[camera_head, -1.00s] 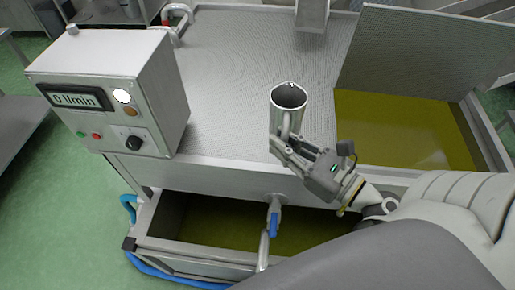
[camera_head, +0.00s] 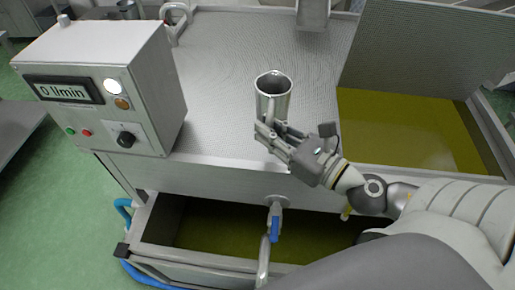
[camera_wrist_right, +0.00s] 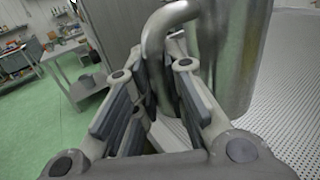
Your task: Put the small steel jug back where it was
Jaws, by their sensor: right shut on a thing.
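The small steel jug (camera_head: 275,98) is upright over the front part of the perforated steel top in the head view. My right gripper (camera_head: 268,132) is shut on its handle, on the jug's near side. In the right wrist view the curved handle (camera_wrist_right: 153,50) runs down between the fingers of my right gripper (camera_wrist_right: 150,95), and the jug body (camera_wrist_right: 230,55) stands just beyond. Whether the jug's base touches the perforated top (camera_head: 235,60) is hard to tell. My left gripper is not in view.
A control box (camera_head: 105,90) reading "0 l/min" stands left of the jug. A tank of yellow-green liquid (camera_head: 405,130) lies open at right, beside a raised perforated panel (camera_head: 425,50). A blue-handled tap (camera_head: 275,225) is below the front edge. The middle of the perforated top is clear.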

